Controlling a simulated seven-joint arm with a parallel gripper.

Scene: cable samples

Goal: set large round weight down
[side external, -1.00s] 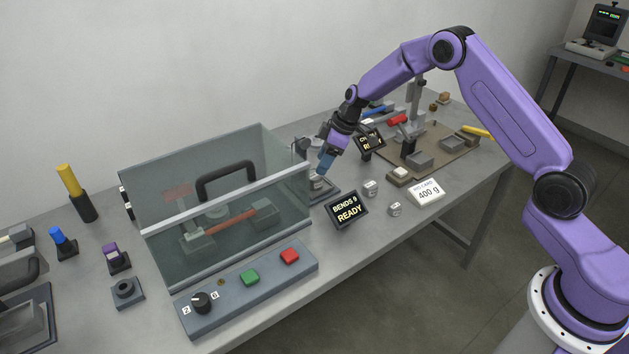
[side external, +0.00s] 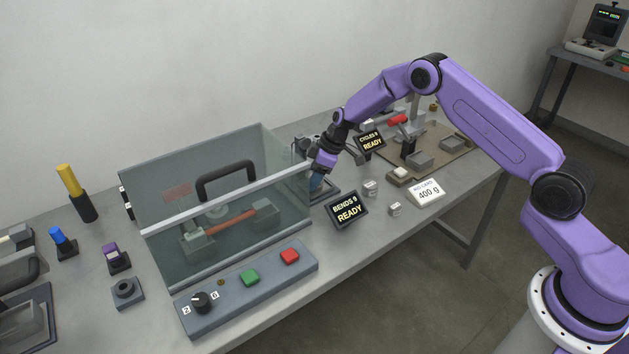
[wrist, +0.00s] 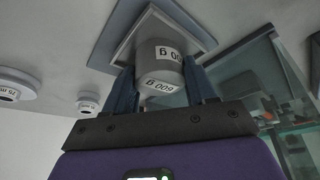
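The large round weight (wrist: 160,85) is a grey cylinder with white labels that read upside down, ending in "00 g". In the wrist view it sits between the two blue fingers of my gripper (wrist: 160,92), which appear to touch its sides. Beyond it is a square grey tray with a raised rim (wrist: 195,32); the weight overlaps its middle, and I cannot tell if it rests fully on it. In the side view my gripper (side external: 317,182) is low over the tray (side external: 328,192), beside the clear box, and mostly hides the weight.
The clear box (side external: 165,235) with a black handle stands close to the left of my gripper. Two small weights (side external: 370,187) (side external: 395,209), the "BENDS" display (side external: 347,210) and the "400 g" card (side external: 427,192) are to the right. A brown board (side external: 440,135) with a fixture lies behind.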

